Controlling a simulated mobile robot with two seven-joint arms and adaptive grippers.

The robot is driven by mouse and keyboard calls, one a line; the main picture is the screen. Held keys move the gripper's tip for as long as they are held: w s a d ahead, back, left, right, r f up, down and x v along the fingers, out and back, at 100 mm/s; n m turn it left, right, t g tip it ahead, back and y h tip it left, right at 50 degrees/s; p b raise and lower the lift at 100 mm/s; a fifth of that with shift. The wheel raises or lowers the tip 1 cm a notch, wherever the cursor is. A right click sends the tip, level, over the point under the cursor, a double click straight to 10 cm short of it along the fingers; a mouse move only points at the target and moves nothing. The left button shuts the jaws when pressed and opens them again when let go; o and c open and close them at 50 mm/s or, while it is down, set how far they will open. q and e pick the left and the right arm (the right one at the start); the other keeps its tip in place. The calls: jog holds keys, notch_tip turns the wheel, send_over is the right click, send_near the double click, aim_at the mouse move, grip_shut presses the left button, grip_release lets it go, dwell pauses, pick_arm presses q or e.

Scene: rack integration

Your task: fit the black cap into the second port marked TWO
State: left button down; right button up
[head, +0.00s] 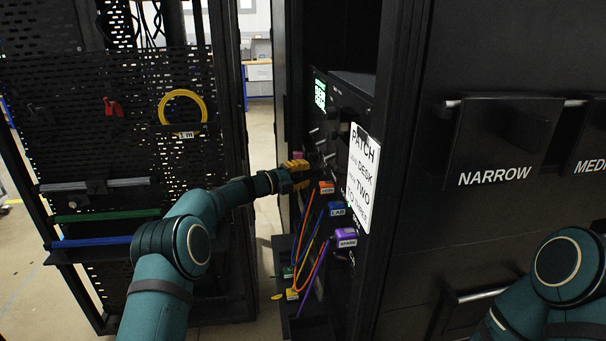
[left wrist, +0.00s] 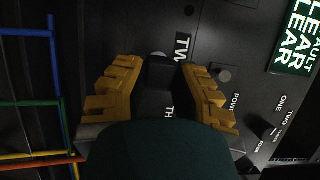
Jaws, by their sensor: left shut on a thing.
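My left gripper (head: 297,172) reaches the front of the rack's equipment panel (head: 322,135). In the left wrist view its yellow fingers (left wrist: 160,74) are shut on the small black cap (left wrist: 160,70). The port itself is hidden behind the cap, so I cannot tell whether the cap is seated. Lettering starting TH (left wrist: 169,112) shows below. My right gripper is not in view.
Coloured cables with orange, blue LAB (head: 337,209) and purple (head: 346,237) tags hang below the gripper. A white instruction card (head: 363,178) stands right of it. A perforated board with a yellow cable coil (head: 182,107) is at left.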

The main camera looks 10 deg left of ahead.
aim_at(311, 174)
pick_arm(q)
jog(key=shift+w+d+p, duration=0.2)
jog(key=shift+w+d, duration=0.1)
jog(key=shift+d, duration=0.6)
jog(key=shift+w+d+p, duration=0.2)
jog(key=shift+w+d, duration=0.05)
jog(key=shift+d, duration=0.65)
jog(key=c, duration=0.8)
grip_release()
jog(key=shift+d, duration=0.1)
jog(key=v, duration=1.2)
